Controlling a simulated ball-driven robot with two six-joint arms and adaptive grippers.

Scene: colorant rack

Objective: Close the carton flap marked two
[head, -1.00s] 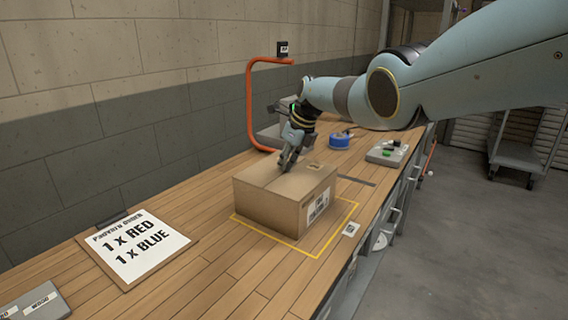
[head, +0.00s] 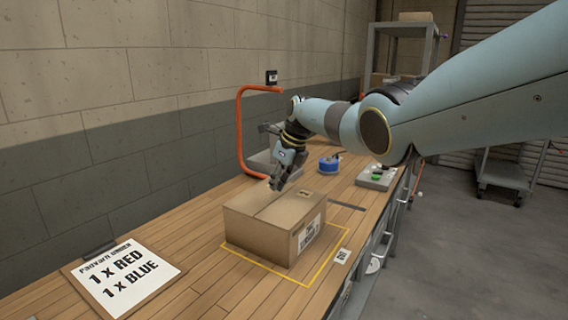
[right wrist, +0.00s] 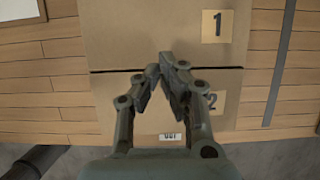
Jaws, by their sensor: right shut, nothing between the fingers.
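The brown carton (head: 250,232) stands on the bench inside a yellow outline, its top looking flat and closed. In the right wrist view, the flap marked 2 (right wrist: 229,84) lies level beside the flap marked 1 (right wrist: 140,30), with a thin dark seam between them. My right gripper (head: 275,187) is shut and empty, pointing down at the carton's top. In the right wrist view its fingertips (right wrist: 166,62) appear just across the seam, over flap 1's edge. They look slightly above the cardboard; contact is hard to tell. My left gripper is not in view.
An order sheet (head: 122,279) lies on the bench at left. An orange pipe frame (head: 240,135) and grey bin (head: 262,163) stand behind the carton. Bench around the carton is mostly clear.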

